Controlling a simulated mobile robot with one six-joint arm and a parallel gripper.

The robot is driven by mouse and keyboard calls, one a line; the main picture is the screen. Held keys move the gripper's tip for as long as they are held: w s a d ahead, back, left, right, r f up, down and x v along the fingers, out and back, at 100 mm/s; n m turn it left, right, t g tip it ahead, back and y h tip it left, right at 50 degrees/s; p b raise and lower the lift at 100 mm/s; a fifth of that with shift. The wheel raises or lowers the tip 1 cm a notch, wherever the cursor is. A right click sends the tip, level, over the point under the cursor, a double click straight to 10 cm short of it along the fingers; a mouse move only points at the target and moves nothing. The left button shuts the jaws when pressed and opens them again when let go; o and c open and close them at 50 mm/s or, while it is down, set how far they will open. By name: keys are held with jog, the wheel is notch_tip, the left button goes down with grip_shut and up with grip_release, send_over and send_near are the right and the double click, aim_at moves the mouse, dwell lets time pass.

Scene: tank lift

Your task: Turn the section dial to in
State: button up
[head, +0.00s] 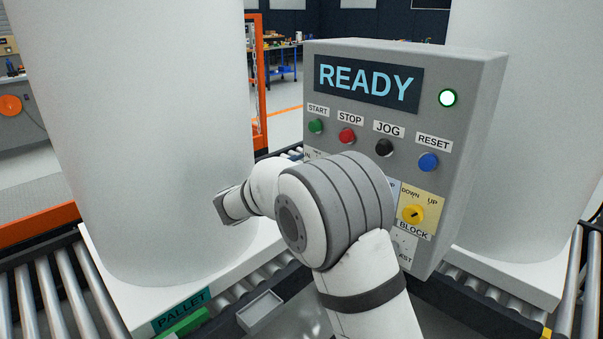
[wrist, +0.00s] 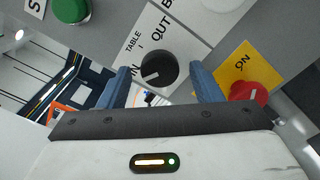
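The section dial (wrist: 158,66) is a round black knob on a white plate in the wrist view. Labels IN, TABLE and OUT sit around its left and upper side. Its white pointer line points left, towards the IN label. My gripper (wrist: 160,71) has its two blue fingers apart, one to each side of the dial. I cannot tell whether they touch it. In the head view, my arm hides the dial and my gripper's fingers in front of the grey control panel (head: 480,110).
A red knob (wrist: 250,94) on a yellow plate marked ON is close to the right finger. Green (head: 316,126), red (head: 347,136), black (head: 384,148) and blue (head: 428,162) buttons line the panel below a READY display (head: 367,82). A yellow BLOCK dial (head: 412,214) is right of my arm.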

jog(key=shift+s, duration=0.1)
jog(key=v, duration=0.7)
jog(key=shift+s+a, duration=0.25)
jog(key=shift+a, duration=0.05)
